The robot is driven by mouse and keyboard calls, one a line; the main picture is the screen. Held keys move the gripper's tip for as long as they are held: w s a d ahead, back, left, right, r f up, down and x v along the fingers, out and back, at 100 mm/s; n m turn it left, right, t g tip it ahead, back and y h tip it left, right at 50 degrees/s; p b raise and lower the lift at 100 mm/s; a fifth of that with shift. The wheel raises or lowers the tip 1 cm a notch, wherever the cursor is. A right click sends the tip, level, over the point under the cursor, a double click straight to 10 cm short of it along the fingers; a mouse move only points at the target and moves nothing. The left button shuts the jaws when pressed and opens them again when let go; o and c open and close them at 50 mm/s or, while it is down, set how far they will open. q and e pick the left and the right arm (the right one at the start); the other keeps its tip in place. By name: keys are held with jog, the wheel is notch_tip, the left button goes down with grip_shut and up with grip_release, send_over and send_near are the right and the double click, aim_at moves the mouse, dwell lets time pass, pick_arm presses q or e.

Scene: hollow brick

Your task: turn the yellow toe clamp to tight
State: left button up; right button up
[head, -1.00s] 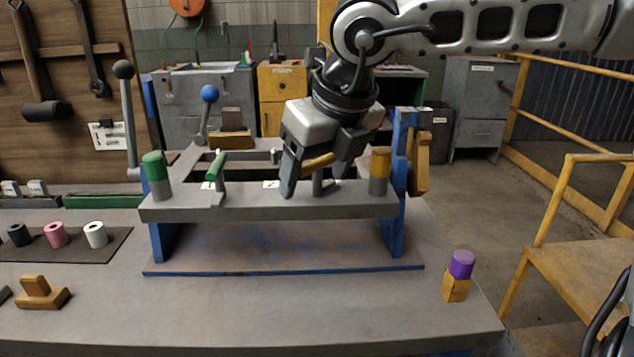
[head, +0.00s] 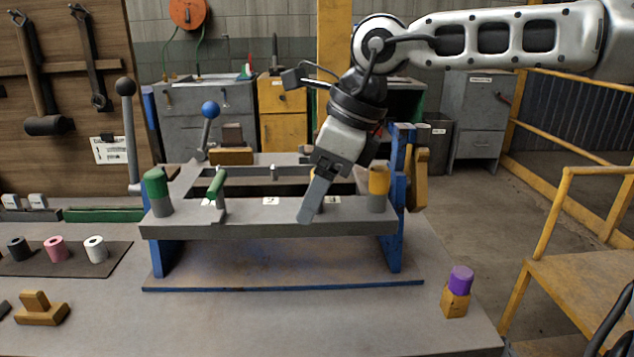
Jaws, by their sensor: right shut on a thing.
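My right gripper (head: 312,205) reaches down from the upper right to the grey top plate of the fixture (head: 260,232). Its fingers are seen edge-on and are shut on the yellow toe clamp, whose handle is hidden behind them. How far the clamp is turned cannot be seen. A green-handled clamp (head: 216,184) stands farther left on the plate. My left gripper is not in view.
A blue-knobbed lever (head: 209,112) and a black-knobbed lever (head: 125,90) rise at the left. A purple-topped yellow block (head: 460,285) stands at the table's right. Several rolls (head: 95,248) lie on a dark mat at the left.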

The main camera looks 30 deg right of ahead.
jog(key=shift+w+r, duration=0.1)
jog(key=shift+w, duration=0.05)
dwell(0.4)
jog(key=o, duration=0.9)
jog(key=shift+o, duration=0.2)
jog(key=p+v, duration=0.1)
jog(key=v, duration=1.5)
jog(key=shift+p, duration=0.3)
jog(key=shift+d, duration=0.1)
